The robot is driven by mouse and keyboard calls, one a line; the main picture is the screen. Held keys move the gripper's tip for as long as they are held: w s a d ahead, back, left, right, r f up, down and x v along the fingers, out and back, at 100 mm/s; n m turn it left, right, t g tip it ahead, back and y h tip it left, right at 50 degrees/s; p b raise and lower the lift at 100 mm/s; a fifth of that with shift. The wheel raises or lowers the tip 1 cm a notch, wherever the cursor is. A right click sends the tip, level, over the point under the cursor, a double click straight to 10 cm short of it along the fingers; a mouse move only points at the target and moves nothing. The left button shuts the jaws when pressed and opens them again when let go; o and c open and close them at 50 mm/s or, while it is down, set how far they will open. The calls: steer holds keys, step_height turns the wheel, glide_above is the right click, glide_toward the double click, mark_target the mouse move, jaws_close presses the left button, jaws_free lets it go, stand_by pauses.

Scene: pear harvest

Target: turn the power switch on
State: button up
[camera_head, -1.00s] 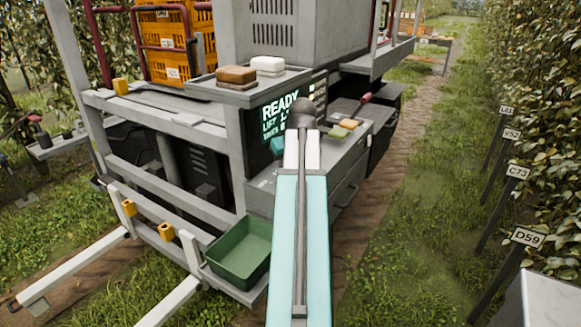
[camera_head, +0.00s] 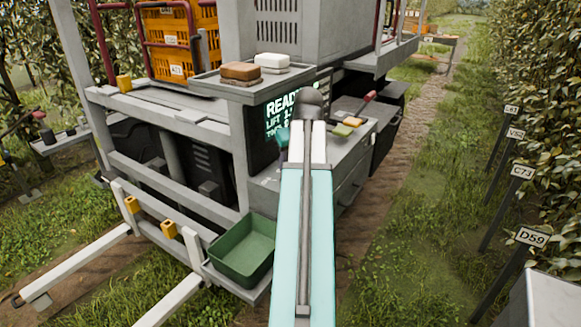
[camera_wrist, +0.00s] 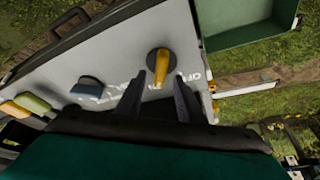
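In the wrist view the power switch, a dark round knob with a yellow-orange handle (camera_wrist: 161,68), sits on a light grey panel (camera_wrist: 115,55). White lettering is printed beside it, partly hidden and hard to read. My gripper (camera_wrist: 158,82) is open, with its two dark fingers apart just below the knob in the picture, one toward each side. Nothing is held between them. Contact with the handle cannot be told. In the head view my arm hides the switch and the gripper's fingers.
A blue-grey knob (camera_wrist: 90,83) and green and yellow blocks (camera_wrist: 33,103) lie left of the switch. A green tray (camera_head: 243,249) is beside the panel. A lit display (camera_head: 281,112) reads READY, partly covered. Brown and white blocks (camera_head: 240,71) rest on a shelf above.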

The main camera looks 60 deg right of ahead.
steer(key=b+v, duration=0.1)
steer(key=v, duration=1)
steer(key=shift+r+b, duration=0.3)
steer(key=shift+f, duration=0.1)
